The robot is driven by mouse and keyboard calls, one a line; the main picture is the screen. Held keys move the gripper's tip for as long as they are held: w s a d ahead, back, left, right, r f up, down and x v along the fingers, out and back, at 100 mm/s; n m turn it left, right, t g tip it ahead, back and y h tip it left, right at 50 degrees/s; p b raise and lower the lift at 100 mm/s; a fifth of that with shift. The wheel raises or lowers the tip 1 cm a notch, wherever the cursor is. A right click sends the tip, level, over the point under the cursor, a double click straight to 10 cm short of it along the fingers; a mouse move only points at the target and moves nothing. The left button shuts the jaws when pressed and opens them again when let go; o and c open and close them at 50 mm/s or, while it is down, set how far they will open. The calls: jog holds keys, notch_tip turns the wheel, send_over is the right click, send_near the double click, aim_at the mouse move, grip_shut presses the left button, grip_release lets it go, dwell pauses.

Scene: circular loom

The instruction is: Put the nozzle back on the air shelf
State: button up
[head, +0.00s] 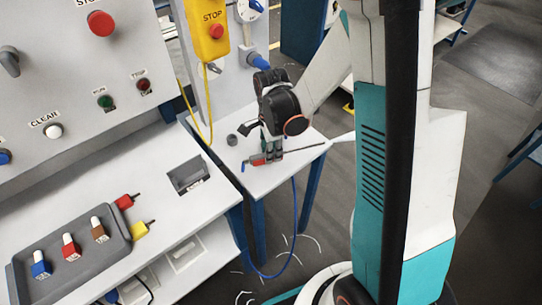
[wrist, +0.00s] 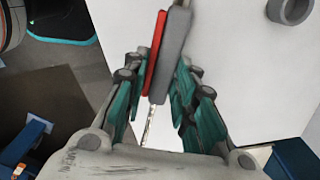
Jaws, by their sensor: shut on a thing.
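The nozzle (head: 258,160) has a grey body, a red strip and a long thin dark rod to the right. My gripper (head: 268,154) points down and is shut on the nozzle over the white air shelf (head: 272,181). In the wrist view the nozzle (wrist: 172,48) runs between the teal fingers of my gripper (wrist: 158,88), with the pale shelf (wrist: 240,65) behind. I cannot tell whether the nozzle touches the shelf. The fingers partly hide it.
A small grey ring (head: 232,140) stands on the shelf left of my gripper. Behind is a yellow stop box (head: 205,35) with a hanging yellow cable. At left is a white bench with a grey tray (head: 60,275) of coloured pieces. The shelf's front right part is clear.

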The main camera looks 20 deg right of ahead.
jog(key=shift+f, duration=0.95)
jog(key=shift+c, duration=0.4)
jog(key=o, duration=1)
notch_tip(320, 180, up, 12)
jog(key=p, duration=0.4)
jog(key=s+a+r+n+t, duration=0.1)
jog(key=s+r+n+t, duration=0.6)
jog(key=s+r+n, duration=0.8)
jog(key=shift+a+r+n, duration=0.15)
jog(key=shift+r+n, duration=0.1)
jog(key=shift+n, duration=1.65)
